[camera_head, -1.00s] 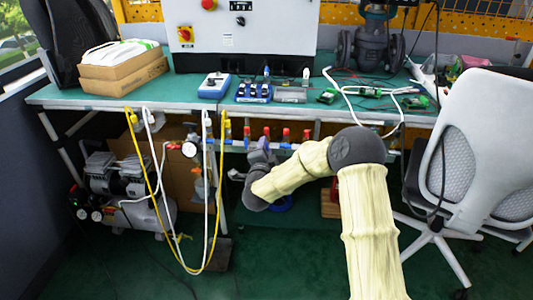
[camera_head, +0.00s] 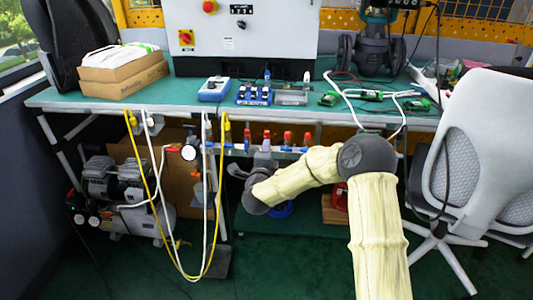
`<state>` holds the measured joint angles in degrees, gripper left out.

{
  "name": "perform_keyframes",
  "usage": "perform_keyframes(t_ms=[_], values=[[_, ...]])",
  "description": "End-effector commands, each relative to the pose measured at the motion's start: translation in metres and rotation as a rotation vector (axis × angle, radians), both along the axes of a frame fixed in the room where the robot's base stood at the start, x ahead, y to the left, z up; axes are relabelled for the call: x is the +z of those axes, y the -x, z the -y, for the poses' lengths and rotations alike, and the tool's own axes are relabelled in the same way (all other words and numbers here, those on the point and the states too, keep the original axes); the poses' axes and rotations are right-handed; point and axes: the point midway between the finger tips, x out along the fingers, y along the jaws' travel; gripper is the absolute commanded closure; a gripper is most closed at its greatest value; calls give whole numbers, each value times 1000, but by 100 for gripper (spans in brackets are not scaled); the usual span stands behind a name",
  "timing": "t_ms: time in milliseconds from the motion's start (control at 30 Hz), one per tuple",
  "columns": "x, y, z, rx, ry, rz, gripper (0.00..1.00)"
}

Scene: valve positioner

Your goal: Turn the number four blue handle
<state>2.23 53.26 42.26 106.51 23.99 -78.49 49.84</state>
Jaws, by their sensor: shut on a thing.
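A row of small valves with red and blue handles sits on a grey manifold (camera_head: 232,147) under the front edge of the bench. My gripper (camera_head: 265,149) is up against this row near its middle and is shut on a handle there. The held handle is mostly hidden by the gripper and is too small to tell its number. Red handles (camera_head: 287,137) show to the right of my gripper. My arm reaches in from the lower right and partly covers the space below the row.
White and yellow hoses (camera_head: 157,200) hang from the bench on the left, in front of a compressor (camera_head: 118,180). A grey chair (camera_head: 478,150) stands at the right. The green bench top (camera_head: 200,115) above holds boxes and devices.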

Motion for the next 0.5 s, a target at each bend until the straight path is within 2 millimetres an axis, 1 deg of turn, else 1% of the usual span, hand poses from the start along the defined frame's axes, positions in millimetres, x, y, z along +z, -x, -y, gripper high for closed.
perform_keyframes(t_ms=[67, 100, 167, 200, 500], values=[[-3, 1, 1, -2, 1, -7, 86], [-3, 1, 1, -2, 1, -7, 62], [-3, 1, 1, -2, 1, -7, 50], [-3, 0, 1, -1, 1, -6, 42], [-1, 1, 0, 0, 1, -2, 42]])
